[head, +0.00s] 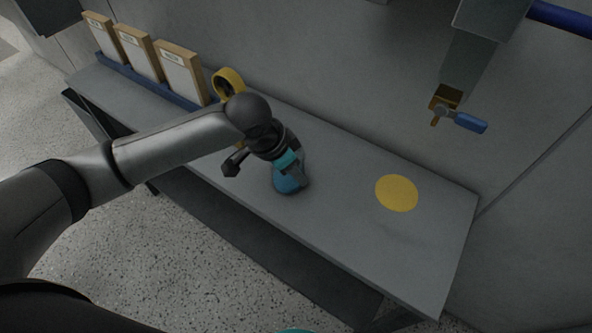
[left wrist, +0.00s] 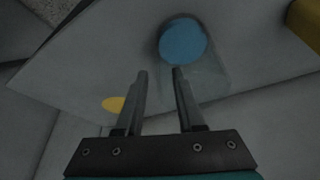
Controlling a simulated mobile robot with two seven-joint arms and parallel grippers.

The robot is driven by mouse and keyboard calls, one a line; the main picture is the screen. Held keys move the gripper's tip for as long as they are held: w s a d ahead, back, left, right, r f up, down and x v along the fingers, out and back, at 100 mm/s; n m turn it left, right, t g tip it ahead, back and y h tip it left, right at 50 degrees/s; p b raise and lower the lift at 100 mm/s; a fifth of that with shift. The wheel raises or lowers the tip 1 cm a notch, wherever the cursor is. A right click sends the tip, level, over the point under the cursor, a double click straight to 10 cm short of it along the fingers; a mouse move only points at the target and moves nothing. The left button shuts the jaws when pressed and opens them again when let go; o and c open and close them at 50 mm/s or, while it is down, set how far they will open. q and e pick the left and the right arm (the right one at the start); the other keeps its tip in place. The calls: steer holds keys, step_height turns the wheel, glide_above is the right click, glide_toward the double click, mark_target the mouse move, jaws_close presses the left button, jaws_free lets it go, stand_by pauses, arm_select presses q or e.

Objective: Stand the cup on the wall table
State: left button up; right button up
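The cup (head: 286,184) is blue and sits on the grey wall table (head: 340,209), near the middle of its front part. My left gripper (head: 298,175) is right at the cup and partly hides it in the head view. In the left wrist view, the cup (left wrist: 184,42) shows a round blue face and a pale see-through side, just beyond and to the right of the fingertips. The two fingers (left wrist: 160,71) are apart with nothing between them. I cannot tell whether a finger touches the cup. My right gripper is not in view.
A flat yellow disc (head: 396,193) marks the table to the right. A yellow ring (head: 229,82) stands at the back, beside a blue rack (head: 150,82) of wood-edged panels (head: 180,72). A blue-handled tap (head: 463,120) juts from the wall. The right tabletop is clear.

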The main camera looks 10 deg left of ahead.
arm_select(q)
steer(key=p+v, duration=0.2)
steer(key=v, duration=0.9)
steer(key=shift+p, duration=0.35)
stand_by(0.8)
